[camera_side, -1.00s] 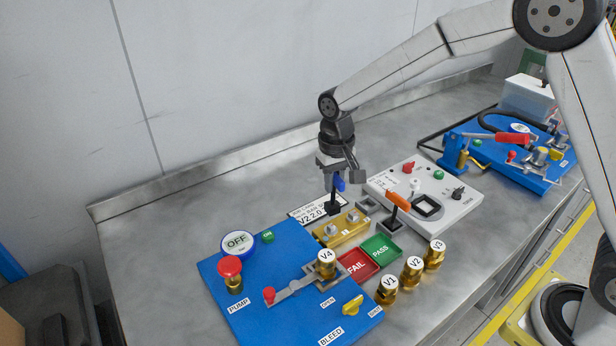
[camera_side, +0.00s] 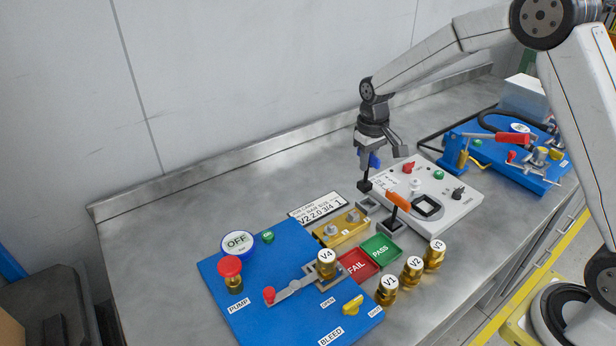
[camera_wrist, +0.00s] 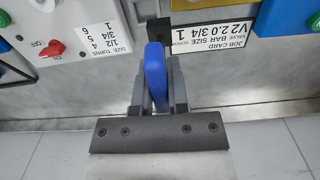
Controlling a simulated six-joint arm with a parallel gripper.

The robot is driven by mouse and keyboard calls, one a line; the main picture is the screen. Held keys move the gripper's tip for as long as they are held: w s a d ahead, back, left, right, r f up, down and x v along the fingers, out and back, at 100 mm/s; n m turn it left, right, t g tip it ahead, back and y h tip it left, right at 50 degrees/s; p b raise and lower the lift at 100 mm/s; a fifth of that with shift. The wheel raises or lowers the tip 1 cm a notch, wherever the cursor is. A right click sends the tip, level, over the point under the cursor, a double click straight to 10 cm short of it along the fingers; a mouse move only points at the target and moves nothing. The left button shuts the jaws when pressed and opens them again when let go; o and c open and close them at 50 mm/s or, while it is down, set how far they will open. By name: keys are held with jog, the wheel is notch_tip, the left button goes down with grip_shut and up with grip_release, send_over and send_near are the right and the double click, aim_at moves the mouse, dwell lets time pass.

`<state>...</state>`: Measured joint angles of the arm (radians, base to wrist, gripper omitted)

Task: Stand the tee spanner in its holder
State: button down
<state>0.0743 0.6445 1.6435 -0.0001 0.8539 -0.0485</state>
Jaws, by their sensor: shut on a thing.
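The tee spanner has a blue handle (camera_side: 375,161) and a dark shank ending in a black block-like foot (camera_side: 364,187). My gripper (camera_side: 370,153) is shut on the blue handle and holds the spanner roughly upright. In the wrist view the blue handle (camera_wrist: 155,75) sits between the two grey fingers (camera_wrist: 155,100). A small grey holder (camera_side: 367,204) stands on the bench just below the black foot in the side view. I cannot tell whether the foot is clear of it or directly over it. A second tool with an orange handle (camera_side: 399,201) stands beside it in a dark base.
A white panel (camera_side: 455,205) with a red knob is close on the right. The job card (camera_side: 318,208) and a brass block (camera_side: 340,229) lie to the left. Red FAIL and green PASS trays (camera_side: 381,249), brass valves (camera_side: 412,272) and a blue pump board (camera_side: 285,270) are in front.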

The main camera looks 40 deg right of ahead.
jog(key=shift+w+d+f, duration=0.1)
jog(key=shift+d+f, duration=0.05)
jog(key=shift+d, duration=1.05)
jog(key=shift+f, duration=0.15)
jog(key=shift+f, duration=2.35)
jog(key=shift+f, duration=1.15)
dwell(0.7)
jog(key=shift+c, duration=0.3)
grip_release()
jog(key=shift+r, duration=0.1)
dwell(0.3)
